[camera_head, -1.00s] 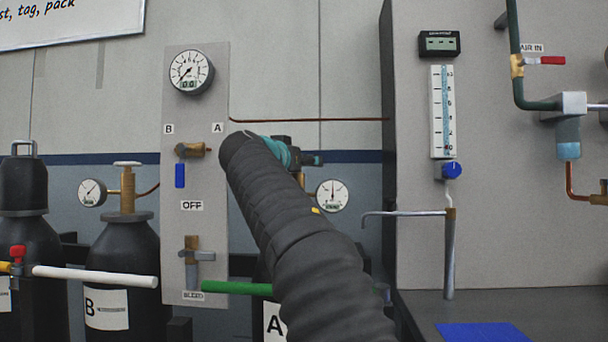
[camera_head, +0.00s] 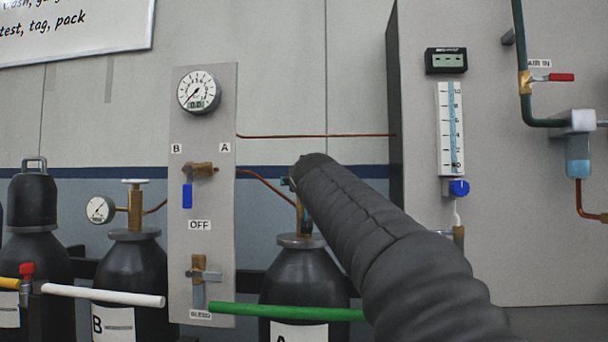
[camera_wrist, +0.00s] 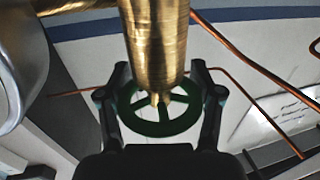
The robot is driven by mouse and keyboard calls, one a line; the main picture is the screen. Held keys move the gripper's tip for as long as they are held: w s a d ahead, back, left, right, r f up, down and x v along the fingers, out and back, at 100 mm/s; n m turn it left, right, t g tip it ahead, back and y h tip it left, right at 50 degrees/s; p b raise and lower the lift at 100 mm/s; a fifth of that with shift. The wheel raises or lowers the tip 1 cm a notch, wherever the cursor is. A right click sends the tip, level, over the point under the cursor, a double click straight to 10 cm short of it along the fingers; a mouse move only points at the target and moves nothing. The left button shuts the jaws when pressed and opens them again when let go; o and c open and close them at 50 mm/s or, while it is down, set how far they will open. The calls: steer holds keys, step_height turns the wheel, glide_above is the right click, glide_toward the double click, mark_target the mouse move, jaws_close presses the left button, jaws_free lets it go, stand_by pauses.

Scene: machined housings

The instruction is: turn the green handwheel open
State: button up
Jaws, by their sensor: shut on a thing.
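The green handwheel (camera_wrist: 160,128) is dark green and spoked, and shows in the wrist view just beyond a brass valve body (camera_wrist: 155,40). My gripper (camera_wrist: 162,97) has one finger on each side of the wheel's rim and is shut on it. In the head view, my sleeved arm reaches to the top of black cylinder A (camera_head: 305,275) and hides the handwheel and most of the gripper. How far the wheel is turned cannot be told.
Left of cylinder A stands a grey panel (camera_head: 213,110) with a gauge, a blue-handled valve and a bleed valve. Cylinder B (camera_head: 130,262) stands further left. A green bar (camera_head: 285,312) crosses in front of cylinder A. A flowmeter (camera_head: 450,130) is on the right.

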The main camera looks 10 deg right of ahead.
steer(key=shift+n+y+p, duration=0.4)
steer(key=shift+y+p, duration=0.1)
steer(key=shift+y, duration=0.1)
steer(key=o, duration=1)
steer(key=shift+c, duration=0.2)
steer(key=shift+a, duration=0.1)
steer(key=s, duration=1.2)
steer(key=shift+a, duration=0.2)
